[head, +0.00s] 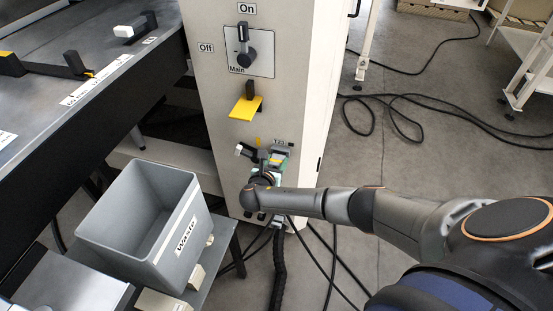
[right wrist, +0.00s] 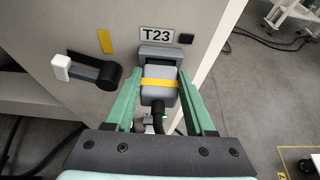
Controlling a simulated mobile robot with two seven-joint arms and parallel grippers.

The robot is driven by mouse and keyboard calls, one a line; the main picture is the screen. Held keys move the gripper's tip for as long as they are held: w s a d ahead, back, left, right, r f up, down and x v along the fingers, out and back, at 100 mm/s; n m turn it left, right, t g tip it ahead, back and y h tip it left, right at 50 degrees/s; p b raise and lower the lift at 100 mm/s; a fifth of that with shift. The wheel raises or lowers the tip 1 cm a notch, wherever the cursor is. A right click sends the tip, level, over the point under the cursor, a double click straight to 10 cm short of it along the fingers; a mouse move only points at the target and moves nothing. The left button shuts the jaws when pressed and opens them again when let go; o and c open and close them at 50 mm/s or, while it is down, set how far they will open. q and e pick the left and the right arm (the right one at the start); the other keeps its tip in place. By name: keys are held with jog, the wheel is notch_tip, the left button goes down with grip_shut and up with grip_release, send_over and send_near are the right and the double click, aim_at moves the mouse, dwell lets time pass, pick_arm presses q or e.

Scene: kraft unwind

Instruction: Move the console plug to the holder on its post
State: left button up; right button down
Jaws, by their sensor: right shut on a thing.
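The console plug (right wrist: 158,92) is a grey block with a yellow band and a black cable from its lower end. It sits at the grey socket (right wrist: 160,52) under the T23 label on the console's front; I cannot tell how deeply it is seated. My right gripper (right wrist: 160,78) has its green fingers on both sides of the plug and is shut on it. In the head view my right gripper (head: 268,168) is at the console's lower front and largely hides the plug. My left gripper is out of view. I cannot make out a holder on a post with certainty.
A lever with a white tip (right wrist: 62,67) is left of the plug. Above are a yellow bracket (head: 243,108) and the Main switch (head: 245,52). A grey Waste bin (head: 185,225) stands at lower left. Black cables (head: 405,105) lie on the floor at right.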

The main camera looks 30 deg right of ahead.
aim_at(275, 166)
jog(key=shift+s+a+r+p, duration=0.1)
jog(key=shift+s+a+p, duration=0.75)
jog(key=shift+s+a, duration=0.25)
jog(key=shift+s+a+p, duration=0.55)
jog(key=shift+s+a, duration=0.1)
jog(key=shift+a, duration=0.3)
